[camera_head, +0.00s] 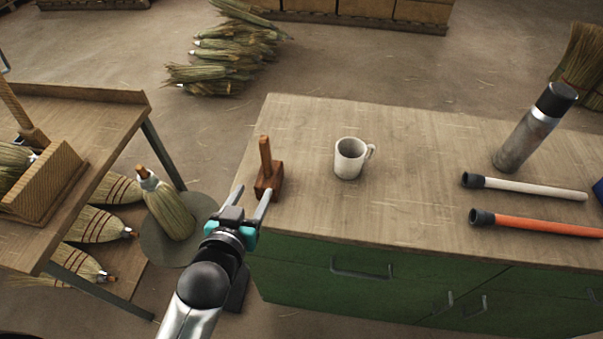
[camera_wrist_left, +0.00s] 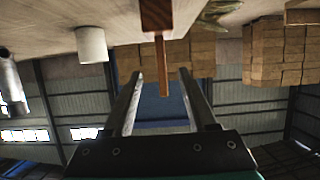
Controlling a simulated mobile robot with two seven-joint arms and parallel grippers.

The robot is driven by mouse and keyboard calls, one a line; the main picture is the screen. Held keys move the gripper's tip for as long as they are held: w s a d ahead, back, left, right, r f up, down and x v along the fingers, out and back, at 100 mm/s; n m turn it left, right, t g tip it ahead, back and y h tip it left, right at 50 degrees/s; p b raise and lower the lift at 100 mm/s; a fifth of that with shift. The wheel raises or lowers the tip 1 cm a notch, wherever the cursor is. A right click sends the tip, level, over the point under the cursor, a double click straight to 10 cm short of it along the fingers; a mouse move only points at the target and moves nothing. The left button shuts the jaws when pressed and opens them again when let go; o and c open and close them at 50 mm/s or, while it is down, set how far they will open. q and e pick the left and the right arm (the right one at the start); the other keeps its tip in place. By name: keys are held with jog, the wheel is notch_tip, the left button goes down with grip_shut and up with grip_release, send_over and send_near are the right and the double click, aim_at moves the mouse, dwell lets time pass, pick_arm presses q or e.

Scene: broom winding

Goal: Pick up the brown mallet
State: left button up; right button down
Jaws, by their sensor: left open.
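The brown mallet (camera_head: 269,178) stands on its head near the left edge of the workbench, its handle pointing up. My left gripper (camera_head: 252,194) is open and empty, just in front of the mallet, its fingers pointing towards it. In the left wrist view, which appears upside down, the mallet (camera_wrist_left: 157,17) has its head at the top and its handle hanging between the lines of the open fingers (camera_wrist_left: 160,85). The handle looks to be beyond the fingertips, not touched. My right gripper is not in view.
A white mug (camera_head: 349,158) stands right of the mallet on the workbench (camera_head: 420,205). Further right are a steel flask (camera_head: 523,135), a white-handled tool (camera_head: 530,188) and an orange-handled tool (camera_head: 540,223). A side table (camera_head: 100,140) with a wooden box (camera_head: 45,185) is at left, brooms below it.

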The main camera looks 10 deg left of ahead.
aim_at(266, 164)
pick_arm(q)
jog(key=x, duration=0.6)
jog(key=r+b+x, duration=0.1)
jog(key=x, duration=0.2)
jog(key=shift+w, duration=0.15)
jog(key=shift+w+d+f, duration=0.1)
jog(key=shift+w, duration=0.5)
jog(key=shift+x, duration=2.45)
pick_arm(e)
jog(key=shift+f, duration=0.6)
pick_arm(q)
grip_shut()
jog(key=shift+r, duration=0.25)
